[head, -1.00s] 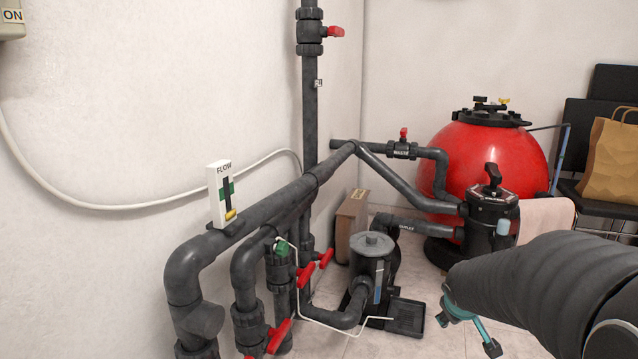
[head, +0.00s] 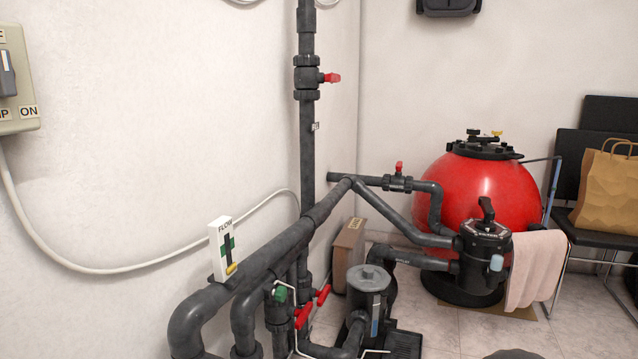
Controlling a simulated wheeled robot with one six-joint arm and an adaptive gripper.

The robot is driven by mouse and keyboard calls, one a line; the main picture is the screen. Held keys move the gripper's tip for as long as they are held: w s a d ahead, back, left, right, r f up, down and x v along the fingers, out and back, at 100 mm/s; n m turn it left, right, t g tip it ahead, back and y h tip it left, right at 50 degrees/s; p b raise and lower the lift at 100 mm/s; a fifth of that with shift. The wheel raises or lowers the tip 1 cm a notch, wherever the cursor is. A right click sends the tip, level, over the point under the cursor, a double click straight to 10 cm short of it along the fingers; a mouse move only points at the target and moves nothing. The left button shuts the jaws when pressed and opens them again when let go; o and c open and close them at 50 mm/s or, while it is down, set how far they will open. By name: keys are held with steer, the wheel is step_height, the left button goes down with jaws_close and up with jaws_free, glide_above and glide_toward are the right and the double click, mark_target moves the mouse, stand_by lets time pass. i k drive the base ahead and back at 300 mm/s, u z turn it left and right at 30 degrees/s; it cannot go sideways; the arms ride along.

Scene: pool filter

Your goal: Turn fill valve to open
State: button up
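Several valves with red handles show in the head view, and no readable label tells which one is the fill valve. One valve (head: 308,77) sits high on the vertical grey pipe (head: 308,150), its red handle (head: 332,78) sticking out to the right; a small tag below it is too small to read. Another valve (head: 398,184) is on the horizontal pipe, its red handle pointing up. Two lower red handles (head: 303,316) (head: 323,294) are at the pipes near the floor. My gripper is out of view; only a dark bit of my arm shows at the bottom edge.
A red filter tank (head: 480,205) stands at the back right, with a towel (head: 537,268) beside it. A chair with a paper bag (head: 606,190) is at far right. A pump (head: 367,290), flow meter (head: 222,250) and switch box (head: 15,85) are nearer. Some tiled floor is clear at right.

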mark_target(332, 78)
steer(key=z, duration=0.45)
steer(key=i, duration=1.2)
steer(key=u, duration=0.45)
